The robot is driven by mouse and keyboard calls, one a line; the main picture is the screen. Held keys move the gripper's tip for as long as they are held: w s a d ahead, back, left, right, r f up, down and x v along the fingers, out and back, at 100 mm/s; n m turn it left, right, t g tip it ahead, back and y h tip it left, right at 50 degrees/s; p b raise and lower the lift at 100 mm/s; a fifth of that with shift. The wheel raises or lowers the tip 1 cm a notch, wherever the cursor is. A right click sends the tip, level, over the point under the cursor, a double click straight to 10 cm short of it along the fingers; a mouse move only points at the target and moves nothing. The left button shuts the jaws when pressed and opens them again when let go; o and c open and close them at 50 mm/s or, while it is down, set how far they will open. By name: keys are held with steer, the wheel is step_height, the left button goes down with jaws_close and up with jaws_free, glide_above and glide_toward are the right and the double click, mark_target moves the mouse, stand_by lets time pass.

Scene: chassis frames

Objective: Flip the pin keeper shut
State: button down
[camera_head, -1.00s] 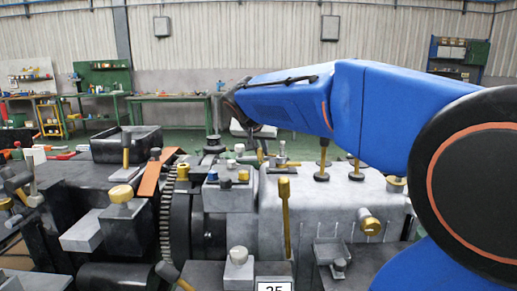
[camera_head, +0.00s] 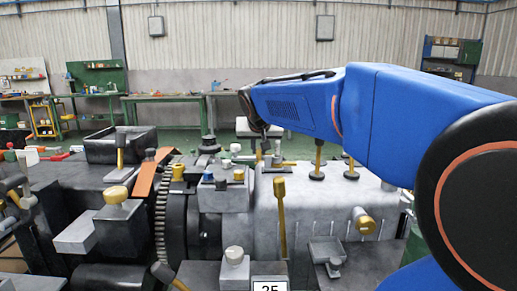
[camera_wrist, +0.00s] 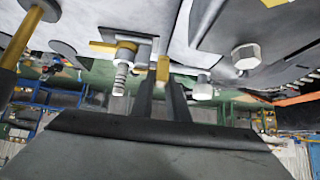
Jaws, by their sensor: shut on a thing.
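In the wrist view my gripper (camera_wrist: 163,88) reaches up to the machine's surface, its two dark fingers close together. A small brass-coloured piece (camera_wrist: 163,68) shows at the fingertips, and the fingers are shut on it; it looks like the pin keeper, but I cannot be sure. Beside it on the left is a grey bracket (camera_wrist: 128,47) with a threaded pin (camera_wrist: 120,78) and a brass tab. In the head view my gripper (camera_head: 266,152) is small and points down at the far side of the grey housing (camera_head: 330,205). The piece held there is too small to tell.
A brass-topped lever (camera_head: 281,205) and several brass-and-black knobs stand on the housing. A bolt head (camera_wrist: 246,56) is right of my fingers in the wrist view.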

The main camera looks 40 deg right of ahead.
steer(key=c, duration=2)
jaws_free()
steer(key=v, duration=1.7)
steer(key=shift+r, duration=0.2)
steer(key=shift+s, duration=0.2)
